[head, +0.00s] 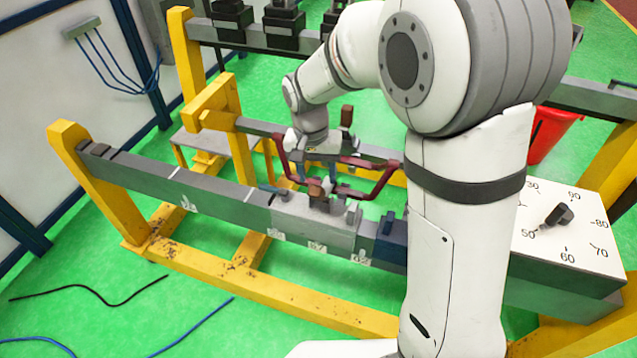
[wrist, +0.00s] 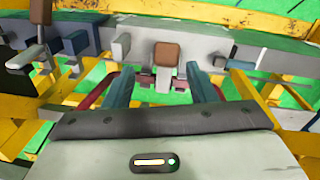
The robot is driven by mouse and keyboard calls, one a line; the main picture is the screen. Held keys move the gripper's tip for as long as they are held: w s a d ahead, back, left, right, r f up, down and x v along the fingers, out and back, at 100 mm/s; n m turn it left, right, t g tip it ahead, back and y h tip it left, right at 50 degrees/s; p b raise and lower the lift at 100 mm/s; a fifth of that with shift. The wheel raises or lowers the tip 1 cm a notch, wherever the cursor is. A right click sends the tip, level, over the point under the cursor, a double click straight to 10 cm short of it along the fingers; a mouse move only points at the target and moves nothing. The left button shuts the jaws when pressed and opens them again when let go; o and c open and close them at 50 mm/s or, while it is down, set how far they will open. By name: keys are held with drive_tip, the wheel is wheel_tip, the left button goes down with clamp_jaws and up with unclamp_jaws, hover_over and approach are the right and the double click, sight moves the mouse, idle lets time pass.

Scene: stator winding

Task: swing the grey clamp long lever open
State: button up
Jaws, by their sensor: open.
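The grey clamp (head: 322,203) sits on the light grey block of the long beam, under my gripper in the head view. A lever with a brown tip (head: 316,187) rises from it. In the wrist view this brown tip (wrist: 165,54) stands ahead of and between my fingers, with a light grey body (wrist: 191,43) around it. My gripper (head: 318,181), with dark red links and blue-grey fingertips, is open over the clamp. In the wrist view the gripper (wrist: 163,78) has a finger on each side of the lever; contact cannot be told.
Yellow frames (head: 120,208) support the beams.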

sight(317, 189)
drive_tip(key=shift+w+a+f, duration=0.2)
drive_tip(key=shift+a+f, duration=0.25)
drive_tip(key=shift+f, duration=0.25)
drive_tip(key=f, duration=0.2)
drive_tip(key=f+p, duration=0.1)
drive_tip(key=f, duration=0.4)
drive_tip(key=shift+d+f, duration=0.15)
drive_tip(key=shift+d, duration=0.25)
clamp_jaws()
drive_tip(key=shift+d, duration=0.15)
